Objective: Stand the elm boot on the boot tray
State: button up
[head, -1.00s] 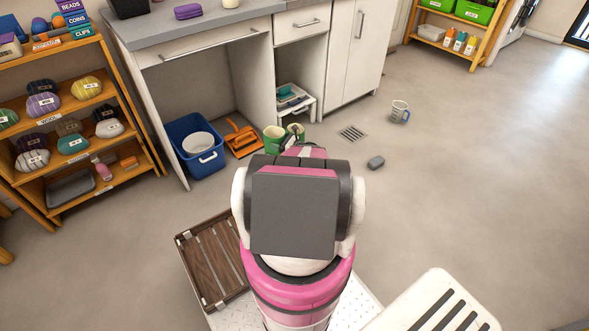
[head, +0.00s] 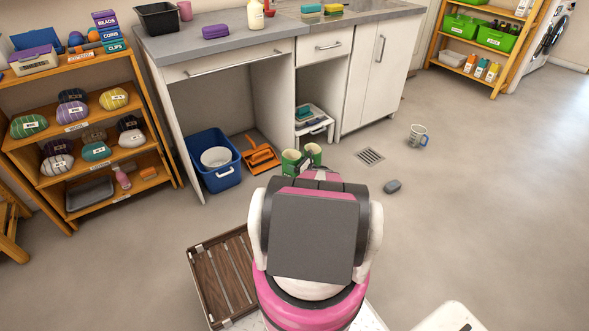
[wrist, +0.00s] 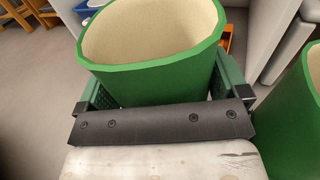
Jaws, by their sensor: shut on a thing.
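Two green boots show as open-topped green shafts with cream lining. My gripper (wrist: 160,92) is shut on one green boot (wrist: 150,73), with a finger on each side of its shaft. The second green boot (wrist: 292,118) is close at the right of the wrist view. In the head view, the left boot (head: 290,157) and the right boot (head: 313,151) show beyond my arm, which hides their lower parts. No name shows on either boot, so I cannot tell which is elm. A brown slatted tray (head: 222,272), which looks like the boot tray, lies empty on the floor left of my arm.
A blue bin (head: 216,170) with a white bucket and an orange dustpan (head: 260,158) stand under the counter. A grey lump (head: 392,186), a floor drain (head: 370,156) and a clear jug (head: 417,135) are to the right. A wooden shelf (head: 85,140) stands left. The right floor is mostly open.

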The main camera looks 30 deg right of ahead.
jog(key=shift+w+d+f, duration=0.1)
jog(key=shift+w+f, duration=0.1)
jog(key=shift+f, duration=0.6)
jog(key=shift+w+a+f, duration=0.1)
jog(key=shift+w+f, duration=0.15)
jog(key=shift+f, duration=0.5)
jog(key=shift+w+d+f, duration=0.1)
jog(key=shift+w+f, duration=0.1)
jog(key=shift+f, duration=0.6)
jog(key=o, duration=1.2)
jog(key=shift+f, duration=0.15)
